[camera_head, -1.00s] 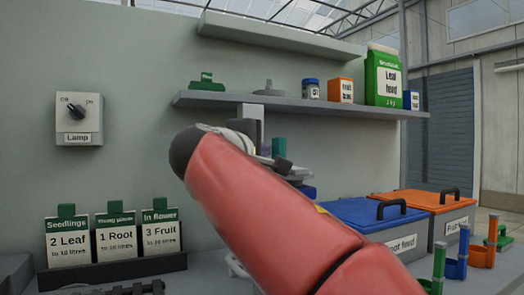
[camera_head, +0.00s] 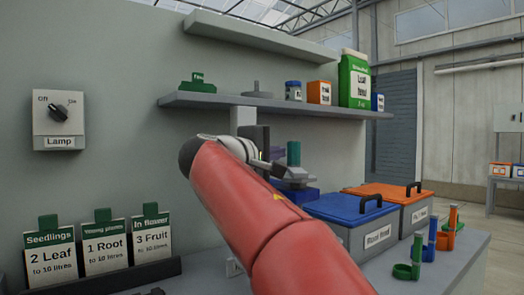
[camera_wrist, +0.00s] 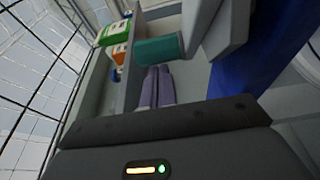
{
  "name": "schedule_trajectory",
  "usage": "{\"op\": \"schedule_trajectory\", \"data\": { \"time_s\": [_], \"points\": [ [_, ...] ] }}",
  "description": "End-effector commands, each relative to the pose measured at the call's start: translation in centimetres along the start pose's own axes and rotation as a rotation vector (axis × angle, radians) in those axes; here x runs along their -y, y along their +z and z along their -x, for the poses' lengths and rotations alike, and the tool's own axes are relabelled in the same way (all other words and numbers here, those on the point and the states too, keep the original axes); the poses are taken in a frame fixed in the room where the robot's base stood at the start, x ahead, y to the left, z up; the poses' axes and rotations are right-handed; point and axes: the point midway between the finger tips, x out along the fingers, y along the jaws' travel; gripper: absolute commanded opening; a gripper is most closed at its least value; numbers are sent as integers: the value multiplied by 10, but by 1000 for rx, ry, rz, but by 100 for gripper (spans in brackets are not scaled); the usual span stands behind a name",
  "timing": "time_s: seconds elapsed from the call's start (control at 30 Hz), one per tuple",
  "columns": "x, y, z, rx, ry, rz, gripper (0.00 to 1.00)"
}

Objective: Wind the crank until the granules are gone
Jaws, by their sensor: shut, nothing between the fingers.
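A teal upright cylinder (camera_head: 293,153), which looks like the crank's grip, stands on a grey arm-like part (camera_head: 294,174) below the lower shelf. It also shows in the wrist view (camera_wrist: 158,50), just beyond my fingertips. My gripper (camera_wrist: 158,72) is shut and empty, its two pale purple fingers side by side and pointing at the cylinder. I cannot tell whether they touch it. In the head view my red arm hides most of the gripper and part of the crank mechanism. No granules show in either view.
The lower shelf (camera_head: 225,102) runs above the crank, carrying a green-and-white carton (camera_head: 354,82) and small tubs. A blue-lidded bin (camera_head: 345,208) and an orange-lidded bin (camera_head: 390,195) stand at right. A lamp switch (camera_head: 58,118) and recipe cards (camera_head: 105,245) are at left.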

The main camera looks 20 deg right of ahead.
Motion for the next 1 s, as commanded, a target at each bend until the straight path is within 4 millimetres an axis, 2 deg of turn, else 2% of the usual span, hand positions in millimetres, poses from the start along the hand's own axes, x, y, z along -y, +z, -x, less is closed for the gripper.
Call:
{"op": "schedule_trajectory", "data": {
  "time_s": [0.43,1.0],
  "points": [
    [1,7,-17,-3,0,2,0],
    [1,9,-20,-4,-1,2,0]
  ]
}}
